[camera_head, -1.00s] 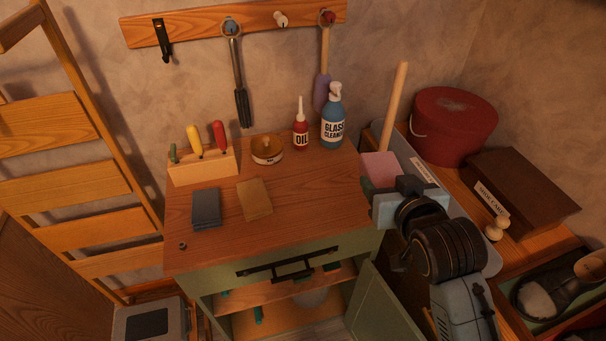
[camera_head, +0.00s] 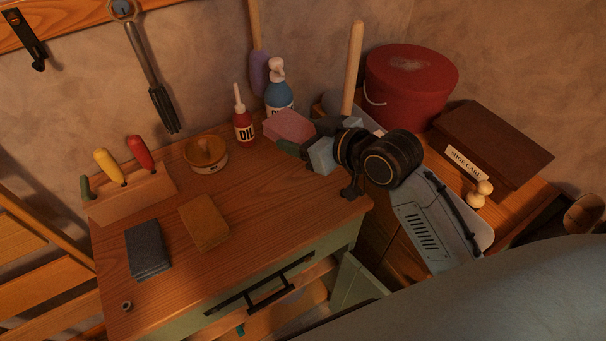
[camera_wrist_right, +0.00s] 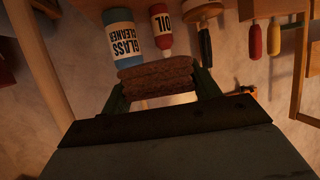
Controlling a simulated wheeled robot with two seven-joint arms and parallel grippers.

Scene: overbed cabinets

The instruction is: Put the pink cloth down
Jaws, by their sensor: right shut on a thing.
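The pink cloth (camera_head: 289,126) is a small folded block in the head view, at the back right of the wooden cabinet top (camera_head: 268,205). My right gripper (camera_head: 296,146) is shut on it, coming in from the right. In the right wrist view the cloth (camera_wrist_right: 157,78) sits between the two dark fingers, folded in layers. The cloth looks held above the top near its right end; whether it touches the wood I cannot tell. My left gripper is not in view.
A red oil bottle (camera_head: 243,124) and a blue glass cleaner bottle (camera_head: 279,96) stand just behind the cloth. The top's front right is clear.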

